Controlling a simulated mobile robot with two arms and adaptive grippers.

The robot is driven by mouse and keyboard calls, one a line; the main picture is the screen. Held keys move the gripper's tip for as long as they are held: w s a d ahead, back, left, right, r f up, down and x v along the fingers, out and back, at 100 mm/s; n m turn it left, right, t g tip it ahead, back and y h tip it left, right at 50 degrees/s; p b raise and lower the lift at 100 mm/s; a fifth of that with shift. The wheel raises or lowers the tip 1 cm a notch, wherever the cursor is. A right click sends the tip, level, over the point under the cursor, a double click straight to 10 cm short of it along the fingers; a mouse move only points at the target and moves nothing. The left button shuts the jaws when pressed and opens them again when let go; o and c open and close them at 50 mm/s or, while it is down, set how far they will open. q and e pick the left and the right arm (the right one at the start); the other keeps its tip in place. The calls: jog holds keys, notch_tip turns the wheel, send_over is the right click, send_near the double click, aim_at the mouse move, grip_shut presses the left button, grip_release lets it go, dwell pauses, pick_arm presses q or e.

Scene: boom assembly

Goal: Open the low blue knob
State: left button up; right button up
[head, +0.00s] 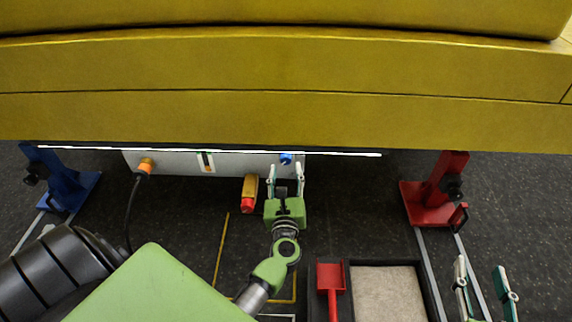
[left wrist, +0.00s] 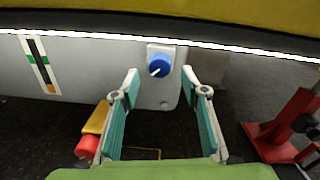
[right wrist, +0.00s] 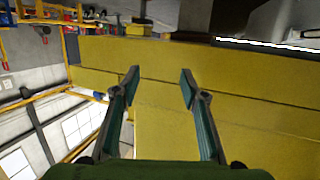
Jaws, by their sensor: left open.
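The blue knob (head: 286,158) sits on the right part of a low white panel (head: 225,165) under the yellow boom. In the left wrist view the blue knob (left wrist: 159,66) has a white pointer mark that points to the lower left. My left gripper (head: 285,172) is open and empty, just in front of the knob. In the left wrist view the knob shows between and beyond its fingertips (left wrist: 160,82), apart from them. My right gripper (head: 487,280) is open and empty at the lower right. In the right wrist view its fingers (right wrist: 160,78) face the yellow boom.
The yellow boom (head: 280,115) hangs low over the panel. A yellow and red cylinder (head: 250,190) is left of my left gripper. An orange plug (head: 145,166) with a black cable is at the panel's left. Blue (head: 65,185) and red (head: 432,200) stands flank the area. A tray (head: 345,295) lies in front.

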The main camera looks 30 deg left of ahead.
aim_at(286, 161)
pick_arm(q)
jog(key=shift+x, duration=1.9)
pick_arm(e)
jog(key=shift+w+a+r+t, duration=0.15)
jog(key=shift+r+t, duration=0.25)
jog(key=shift+r, duration=0.35)
pick_arm(q)
jog(key=c, duration=1.1)
